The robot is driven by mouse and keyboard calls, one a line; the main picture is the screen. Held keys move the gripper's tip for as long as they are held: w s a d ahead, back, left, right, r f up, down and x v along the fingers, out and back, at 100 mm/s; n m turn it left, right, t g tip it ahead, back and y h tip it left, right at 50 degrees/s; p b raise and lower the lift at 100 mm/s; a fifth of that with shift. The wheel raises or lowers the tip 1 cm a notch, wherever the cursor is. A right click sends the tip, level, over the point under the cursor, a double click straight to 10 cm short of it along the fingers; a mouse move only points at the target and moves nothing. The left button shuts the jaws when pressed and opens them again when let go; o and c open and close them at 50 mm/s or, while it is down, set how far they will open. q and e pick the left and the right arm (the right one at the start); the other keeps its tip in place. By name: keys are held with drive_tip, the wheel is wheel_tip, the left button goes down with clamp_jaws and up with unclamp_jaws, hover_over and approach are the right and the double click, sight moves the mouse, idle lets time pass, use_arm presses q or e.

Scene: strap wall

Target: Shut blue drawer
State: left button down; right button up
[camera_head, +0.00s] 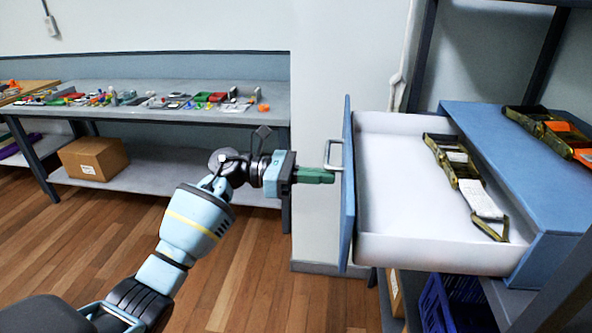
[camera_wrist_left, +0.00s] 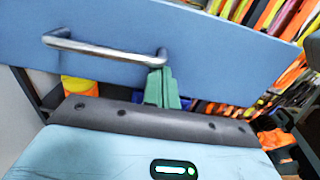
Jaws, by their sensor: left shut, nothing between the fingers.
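The blue drawer (camera_head: 347,205) stands pulled far out of its blue cabinet (camera_head: 520,165), its white inside showing. Its metal bar handle (camera_head: 334,155) is on the front panel; the handle also shows in the left wrist view (camera_wrist_left: 100,48). A strap with a metal ratchet and white label (camera_head: 467,180) lies in the drawer. My left gripper (camera_head: 333,177) is shut and empty, its green fingers at the drawer front by the lower end of the handle. In the left wrist view the fingertips (camera_wrist_left: 160,70) overlap the handle's right end; whether they touch is unclear. My right gripper is not in view.
More straps with ratchets (camera_head: 548,130) lie on the cabinet top. A dark shelf post (camera_head: 560,285) stands at the lower right, and a blue crate (camera_head: 450,305) is below the drawer. A bench with small parts (camera_head: 140,112) is at the left. The floor left of the drawer is clear.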

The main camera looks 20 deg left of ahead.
sight(447, 201)
use_arm(q)
drive_tip(key=shift+w+d, duration=0.15)
drive_tip(key=shift+d, duration=0.5)
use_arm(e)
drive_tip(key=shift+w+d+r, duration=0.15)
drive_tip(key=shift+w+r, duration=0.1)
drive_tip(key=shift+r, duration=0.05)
use_arm(q)
drive_tip(key=shift+f, duration=0.1)
